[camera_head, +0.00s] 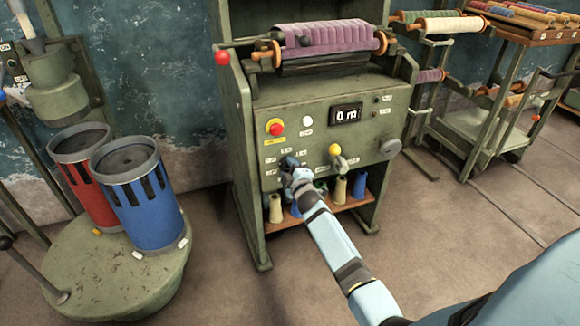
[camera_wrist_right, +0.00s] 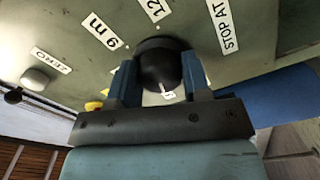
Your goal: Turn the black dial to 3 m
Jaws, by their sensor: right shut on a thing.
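The black dial (camera_wrist_right: 158,57) sits on the green machine's front panel. In the right wrist view it lies between the two blue fingers of my right gripper (camera_wrist_right: 158,80), which is shut on it. White labels "9 m", "12" and "STOP AT" show around the dial; other labels are hidden by the gripper. A small white mark shows at the dial's lower edge; I cannot tell what it points to. In the head view my right gripper (camera_head: 291,168) is at the panel's lower left and hides most of the dial. The display (camera_head: 346,114) reads "0 m". My left gripper is out of view.
The panel (camera_head: 330,135) also carries a red button (camera_head: 275,127), a white button (camera_head: 307,121), a yellow-topped lever (camera_head: 335,150) and a grey knob (camera_head: 390,148). Thread cones stand on the shelf below. A purple roll (camera_head: 325,38) lies above. Red and blue bins stand left.

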